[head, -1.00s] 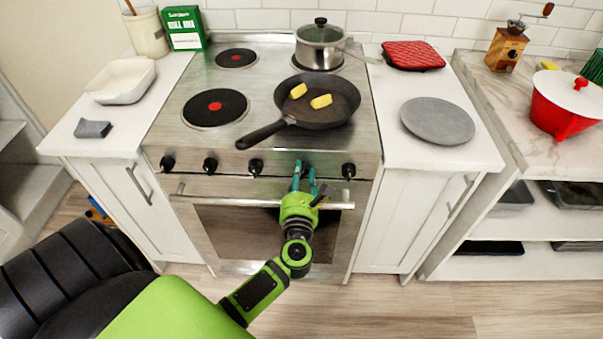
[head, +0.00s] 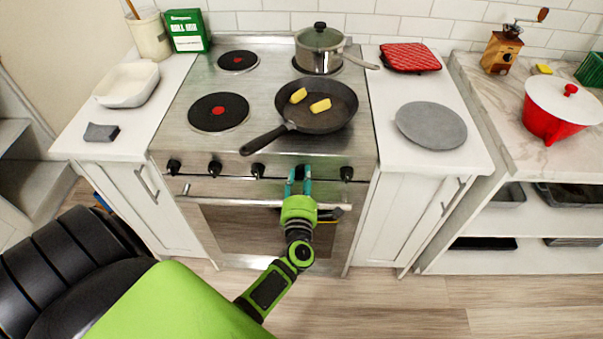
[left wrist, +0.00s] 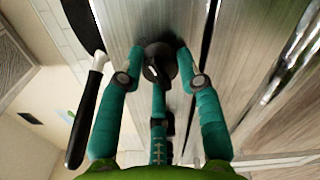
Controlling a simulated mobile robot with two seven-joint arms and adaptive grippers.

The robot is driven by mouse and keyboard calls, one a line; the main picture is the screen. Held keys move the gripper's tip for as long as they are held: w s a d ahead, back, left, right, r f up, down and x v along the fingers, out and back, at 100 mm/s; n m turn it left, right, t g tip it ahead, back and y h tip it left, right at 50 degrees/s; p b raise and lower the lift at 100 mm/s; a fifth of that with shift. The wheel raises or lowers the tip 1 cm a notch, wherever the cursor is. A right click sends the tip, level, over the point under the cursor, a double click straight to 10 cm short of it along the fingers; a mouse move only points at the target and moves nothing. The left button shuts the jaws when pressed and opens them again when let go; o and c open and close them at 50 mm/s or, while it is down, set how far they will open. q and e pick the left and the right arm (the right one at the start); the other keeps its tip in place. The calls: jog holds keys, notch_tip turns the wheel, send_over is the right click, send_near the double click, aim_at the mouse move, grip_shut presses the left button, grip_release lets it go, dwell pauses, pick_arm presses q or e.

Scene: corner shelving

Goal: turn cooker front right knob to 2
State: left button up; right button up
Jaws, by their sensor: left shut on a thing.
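The cooker (head: 190,150) has a row of black knobs along its steel front panel. My left gripper (head: 300,174) has its teal fingers at the panel, between the third knob from the left (head: 257,171) and the rightmost knob (head: 346,173). The dial numbers cannot be read. My right gripper is not in view.
A frying pan (head: 318,118) with yellow pieces sits on the front right burner, its handle reaching over the hob front. A lidded pot (head: 320,55) stands behind it. The oven door handle (head: 230,204) runs below the knobs. White counters flank the cooker.

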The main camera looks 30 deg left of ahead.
pick_arm(q)
jog(key=m+p, duration=0.2)
jog(key=m, duration=0.3)
jog(key=shift+r+m, duration=0.15)
jog(key=shift+m, duration=0.15)
jog(key=m+p, duration=0.1)
jog(key=m, duration=0.3)
jog(key=shift+m+p, duration=0.4)
jog(key=shift+m, duration=0.3)
jog(key=o, duration=1.2)
jog(key=shift+c, duration=0.2)
